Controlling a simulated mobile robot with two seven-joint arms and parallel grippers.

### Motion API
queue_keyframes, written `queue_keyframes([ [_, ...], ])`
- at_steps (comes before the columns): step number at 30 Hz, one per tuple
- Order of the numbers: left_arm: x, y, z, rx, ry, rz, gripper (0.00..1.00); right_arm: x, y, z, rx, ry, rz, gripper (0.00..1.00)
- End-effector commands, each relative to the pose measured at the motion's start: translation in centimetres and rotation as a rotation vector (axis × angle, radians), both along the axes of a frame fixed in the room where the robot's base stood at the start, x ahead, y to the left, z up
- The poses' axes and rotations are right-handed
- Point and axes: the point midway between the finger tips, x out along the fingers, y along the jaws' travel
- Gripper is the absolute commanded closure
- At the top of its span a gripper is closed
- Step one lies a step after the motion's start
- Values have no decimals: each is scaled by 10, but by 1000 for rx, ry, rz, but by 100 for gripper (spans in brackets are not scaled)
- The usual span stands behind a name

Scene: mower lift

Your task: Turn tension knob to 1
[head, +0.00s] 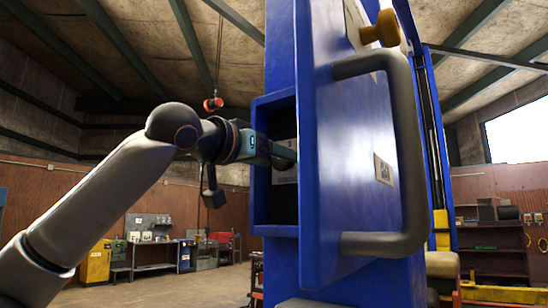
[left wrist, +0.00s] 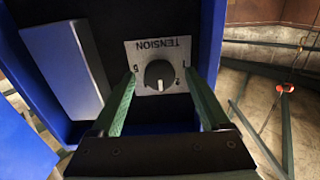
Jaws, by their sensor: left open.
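The black round tension knob (left wrist: 159,74) sits on a light plate (left wrist: 178,48) reading TENSION, upside down in the left wrist view. A small pale mark shows on the knob's lower side in that picture. In the head view my left gripper (head: 283,155) reaches into a recess of the blue lift, where the knob is hidden. My right gripper is out of view.
The recess's blue walls (head: 274,231) stand close around my left gripper. A large grey handle (head: 408,150) and a yellow knob (head: 382,28) stick out on the lift's right. Open workshop floor lies at the left.

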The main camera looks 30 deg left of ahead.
Motion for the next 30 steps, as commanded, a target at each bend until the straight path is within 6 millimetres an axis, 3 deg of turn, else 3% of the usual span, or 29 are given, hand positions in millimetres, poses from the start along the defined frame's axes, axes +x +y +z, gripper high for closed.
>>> queue_keyframes([
  [2,0,0,0,0,0,0,23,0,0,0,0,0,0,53],
  [22,-1,0,0,1,0,0,98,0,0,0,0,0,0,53],
  [30,0,0,-1,-9,3,0,100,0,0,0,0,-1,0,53],
])
